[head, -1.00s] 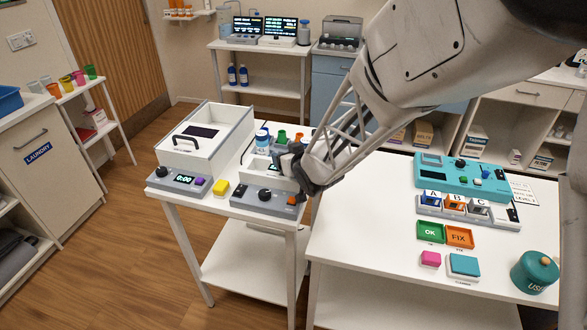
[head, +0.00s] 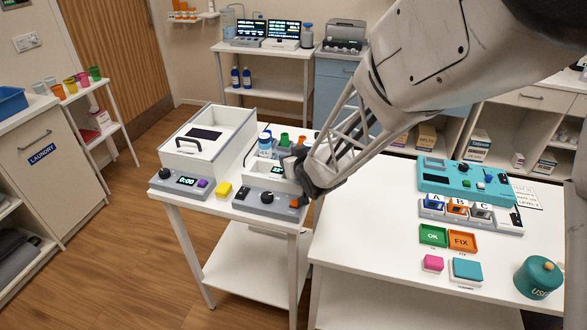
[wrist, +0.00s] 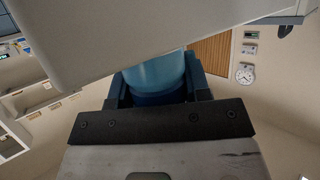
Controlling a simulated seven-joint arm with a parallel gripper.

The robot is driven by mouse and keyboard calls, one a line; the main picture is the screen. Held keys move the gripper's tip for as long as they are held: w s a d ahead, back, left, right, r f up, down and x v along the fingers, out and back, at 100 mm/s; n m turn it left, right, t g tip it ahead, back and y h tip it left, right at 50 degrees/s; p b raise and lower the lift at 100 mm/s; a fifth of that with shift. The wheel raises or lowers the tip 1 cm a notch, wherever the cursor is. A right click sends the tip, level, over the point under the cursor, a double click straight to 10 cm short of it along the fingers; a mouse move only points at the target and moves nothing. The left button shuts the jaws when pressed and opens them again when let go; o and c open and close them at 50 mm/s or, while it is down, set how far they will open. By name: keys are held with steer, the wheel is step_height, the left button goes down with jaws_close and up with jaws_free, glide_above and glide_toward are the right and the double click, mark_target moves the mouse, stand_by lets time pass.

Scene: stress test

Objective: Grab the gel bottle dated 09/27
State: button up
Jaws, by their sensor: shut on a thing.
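My gripper (head: 292,166) is over the small white table in the head view, low beside the grey device with the black knob. In the wrist view my gripper (wrist: 158,88) has its two dark blue fingers shut on a light-blue bottle (wrist: 160,74) with a darker blue base or band. No date on it is readable. A blue-and-white bottle (head: 265,145) with a blue cap shows just left of my gripper in the head view. I cannot tell whether it is the held one. A green item (head: 285,139) is behind my gripper.
A large pale surface (wrist: 150,30) fills much of the wrist view.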

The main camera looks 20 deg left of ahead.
steer(key=shift+r, duration=5)
steer(key=shift+d, duration=0.1)
